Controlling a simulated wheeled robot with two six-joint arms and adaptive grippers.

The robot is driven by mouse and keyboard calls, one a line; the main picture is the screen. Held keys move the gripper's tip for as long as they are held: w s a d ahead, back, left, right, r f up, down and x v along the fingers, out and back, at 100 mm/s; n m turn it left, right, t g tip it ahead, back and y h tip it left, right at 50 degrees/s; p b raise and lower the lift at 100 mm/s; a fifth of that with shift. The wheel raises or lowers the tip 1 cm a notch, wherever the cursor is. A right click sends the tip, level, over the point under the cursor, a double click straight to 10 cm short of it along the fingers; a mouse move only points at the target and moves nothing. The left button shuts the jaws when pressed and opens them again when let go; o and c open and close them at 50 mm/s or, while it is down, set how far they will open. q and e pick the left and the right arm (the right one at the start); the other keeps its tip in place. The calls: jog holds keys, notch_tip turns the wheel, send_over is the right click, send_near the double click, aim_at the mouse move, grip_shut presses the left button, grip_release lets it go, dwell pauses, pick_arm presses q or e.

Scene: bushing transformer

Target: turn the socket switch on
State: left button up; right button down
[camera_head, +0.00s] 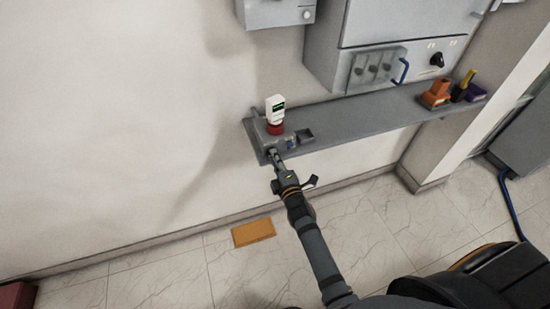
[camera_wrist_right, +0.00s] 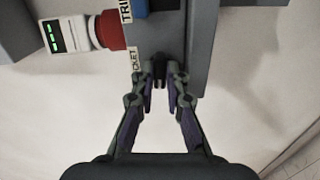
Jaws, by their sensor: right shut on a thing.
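The grey socket box (camera_head: 262,136) is fixed at the left end of the grey wall panel. In the right wrist view, a small black switch (camera_wrist_right: 160,73) sits at the edge of the grey socket box (camera_wrist_right: 172,30). My right gripper (camera_head: 275,157) reaches the box's lower front. In the wrist view, the right gripper's fingertips (camera_wrist_right: 160,78) are closed in on both sides of the black switch, partly hiding it. A white device with a green display (camera_head: 275,107) stands on a red plug (camera_head: 274,128) at the box. My left gripper is not in view.
A grey cabinet (camera_head: 385,30) with a black knob hangs above the panel (camera_head: 375,114). The wall left of the socket box is clear.

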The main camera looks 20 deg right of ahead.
jog(key=shift+m+p, duration=3.45)
jog(key=shift+m, duration=4.95)
jog(key=c, duration=1.6)
grip_release()
jog(key=shift+c, duration=0.2)
jog(key=s, duration=1.2)
jog(key=shift+d, duration=0.2)
